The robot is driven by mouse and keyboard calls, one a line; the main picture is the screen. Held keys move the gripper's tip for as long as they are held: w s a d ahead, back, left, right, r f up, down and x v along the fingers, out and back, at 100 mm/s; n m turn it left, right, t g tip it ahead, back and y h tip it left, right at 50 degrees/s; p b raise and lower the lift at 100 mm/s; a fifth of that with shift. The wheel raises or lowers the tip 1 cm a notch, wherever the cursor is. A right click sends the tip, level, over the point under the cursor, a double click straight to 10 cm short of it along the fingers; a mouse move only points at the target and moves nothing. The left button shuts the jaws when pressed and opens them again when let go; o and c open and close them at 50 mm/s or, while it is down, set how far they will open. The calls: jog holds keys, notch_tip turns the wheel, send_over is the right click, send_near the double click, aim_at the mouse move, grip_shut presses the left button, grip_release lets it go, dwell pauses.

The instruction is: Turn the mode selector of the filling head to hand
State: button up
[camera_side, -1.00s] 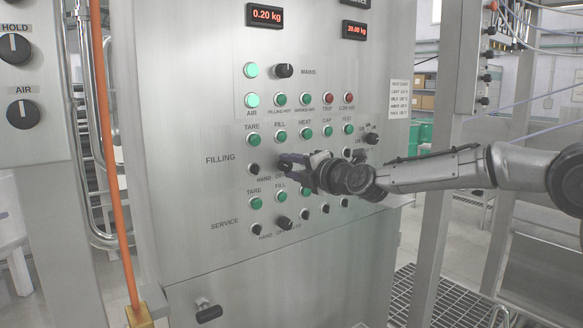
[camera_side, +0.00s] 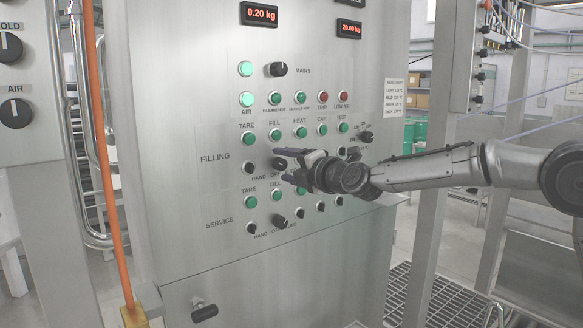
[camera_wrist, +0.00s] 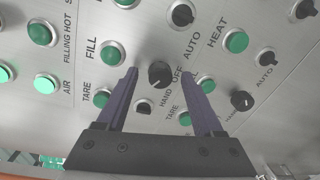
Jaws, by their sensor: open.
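The filling head's mode selector is a black knob (camera_side: 279,163) in the FILLING row of the steel panel, with HAND and OFF lettering below it. In the wrist view the black selector (camera_wrist: 159,74) sits between my fingers, with HAND, OFF and AUTO beside it. I cannot tell its pointer setting surely. My gripper (camera_side: 283,165) is open in front of the panel, one finger above and one below the knob in the side view. The open gripper (camera_wrist: 158,76) also shows in the wrist view, with a gap between each finger and the knob. Contact with the panel cannot be told.
Green lamps or buttons surround the selector, such as the FILL button (camera_wrist: 112,53). The SERVICE selector (camera_side: 280,221) is below. The MAINS knob (camera_side: 278,69) is above. An orange pipe (camera_side: 108,150) stands at the left. Free room lies in front of the lower panel.

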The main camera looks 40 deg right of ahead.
jog(key=s+r, duration=0.1)
jog(key=s, duration=1.2)
jog(key=shift+s, duration=0.4)
jog(key=shift+a, duration=0.1)
jog(key=s+d+r+m, duration=0.1)
jog(key=s+d+r, duration=0.2)
jog(key=s, duration=0.5)
jog(key=s+d+f+m+g, duration=0.2)
jog(key=s+f+m+g, duration=0.9)
jog(key=s+f+m, duration=0.9)
jog(key=s+f, duration=0.3)
